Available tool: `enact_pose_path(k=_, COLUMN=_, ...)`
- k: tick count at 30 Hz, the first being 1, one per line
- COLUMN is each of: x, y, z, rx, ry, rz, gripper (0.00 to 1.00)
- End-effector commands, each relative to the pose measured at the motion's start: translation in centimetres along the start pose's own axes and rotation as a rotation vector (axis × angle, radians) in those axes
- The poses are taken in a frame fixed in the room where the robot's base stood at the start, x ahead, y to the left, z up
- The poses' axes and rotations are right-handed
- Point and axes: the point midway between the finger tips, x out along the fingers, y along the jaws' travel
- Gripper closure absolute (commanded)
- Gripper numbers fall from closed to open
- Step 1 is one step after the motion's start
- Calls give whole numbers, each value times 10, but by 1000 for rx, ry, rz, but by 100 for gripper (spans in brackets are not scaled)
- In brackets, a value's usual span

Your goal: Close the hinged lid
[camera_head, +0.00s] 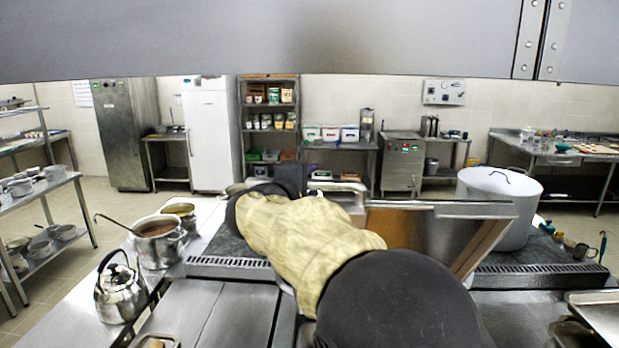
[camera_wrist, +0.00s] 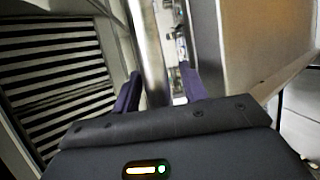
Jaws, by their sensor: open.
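The hinged lid (camera_head: 425,230) stands raised behind my arm in the head view, with a steel upper edge and a brownish face. In the wrist view a broad brownish panel with a steel edge, which looks like the lid (camera_wrist: 262,40), fills the upper right. A steel bar (camera_wrist: 150,50) runs down between the two dark fingers of my open gripper (camera_wrist: 160,92). I cannot tell whether the fingers touch it. In the head view a pale bar (camera_head: 340,187) shows just beyond my arm. My arm hides the gripper's fingertips there, and the lid's lower left part.
A large white stockpot (camera_head: 500,205) stands right of the lid. A steel pot with a ladle (camera_head: 160,243) and a kettle (camera_head: 120,290) stand on the left counter. A tray (camera_head: 600,318) lies at the right front. A grey overhead panel (camera_head: 250,40) crosses the top.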

Motion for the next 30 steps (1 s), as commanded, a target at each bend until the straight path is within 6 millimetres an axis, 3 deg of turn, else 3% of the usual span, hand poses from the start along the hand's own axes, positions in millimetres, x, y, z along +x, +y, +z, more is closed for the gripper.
enact_pose_path(k=5, x=0, y=0, z=0, rx=0, ry=0, rz=0, gripper=57)
enact_pose_path(k=12, x=0, y=0, z=0, rx=0, ry=0, rz=0, gripper=100)
enact_pose_path(k=30, x=-5, y=-16, z=5, rx=8, ry=-6, rz=18, gripper=100)
